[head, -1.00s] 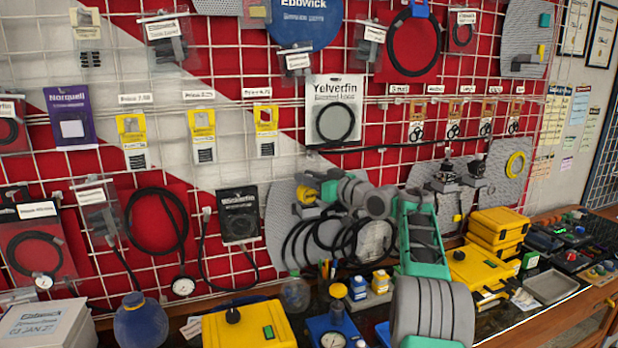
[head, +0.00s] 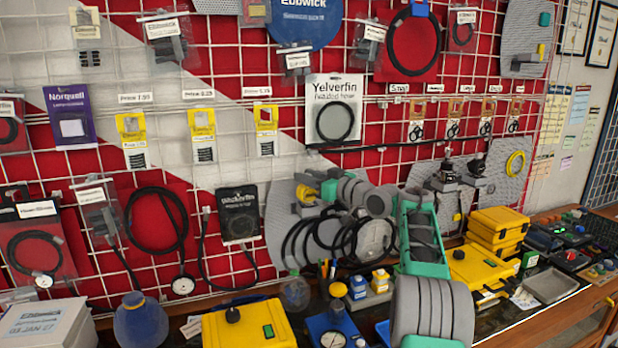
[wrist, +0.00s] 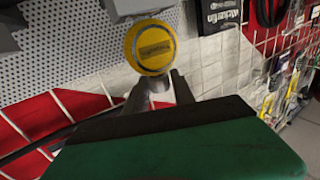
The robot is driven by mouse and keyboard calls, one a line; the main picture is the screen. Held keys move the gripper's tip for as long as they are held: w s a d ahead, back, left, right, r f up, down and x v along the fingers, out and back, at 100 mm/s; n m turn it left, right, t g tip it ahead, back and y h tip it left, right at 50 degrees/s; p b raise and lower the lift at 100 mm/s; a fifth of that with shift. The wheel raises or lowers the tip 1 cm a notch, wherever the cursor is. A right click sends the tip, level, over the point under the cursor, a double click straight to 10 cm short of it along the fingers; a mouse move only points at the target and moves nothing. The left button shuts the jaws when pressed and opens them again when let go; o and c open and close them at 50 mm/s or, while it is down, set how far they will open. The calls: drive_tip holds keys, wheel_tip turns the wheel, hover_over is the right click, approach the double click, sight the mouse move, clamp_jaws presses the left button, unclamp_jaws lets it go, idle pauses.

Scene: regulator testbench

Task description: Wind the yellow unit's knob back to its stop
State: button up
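The yellow unit (head: 268,326) is a box at the bottom of the head view, left of centre, cut off by the lower edge. Its black knob (head: 232,314) stands on top, towards the left, clear of my arm. My arm reaches up and left past the unit's right side to the pegboard. In the wrist view my gripper (wrist: 160,82) shows two grey fingers with a gap between them and nothing seen held. A round yellow part with a label (wrist: 152,47) lies just beyond the fingertips; I cannot tell whether they touch it. The knob is not identifiable in the wrist view.
A blue unit with a gauge (head: 330,328) stands just right of the yellow unit. A blue round flask (head: 140,322) and a white box (head: 45,325) are to its left. Small bottles (head: 358,288) stand behind. Yellow cases (head: 480,268) sit to the right. Hoses hang from the grid wall behind.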

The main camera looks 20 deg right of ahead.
drive_tip(key=o, duration=0.3)
drive_tip(key=b+v, duration=0.3)
drive_tip(key=v, duration=0.4)
drive_tip(key=shift+s+d, duration=0.2)
drive_tip(key=shift+s, duration=0.15)
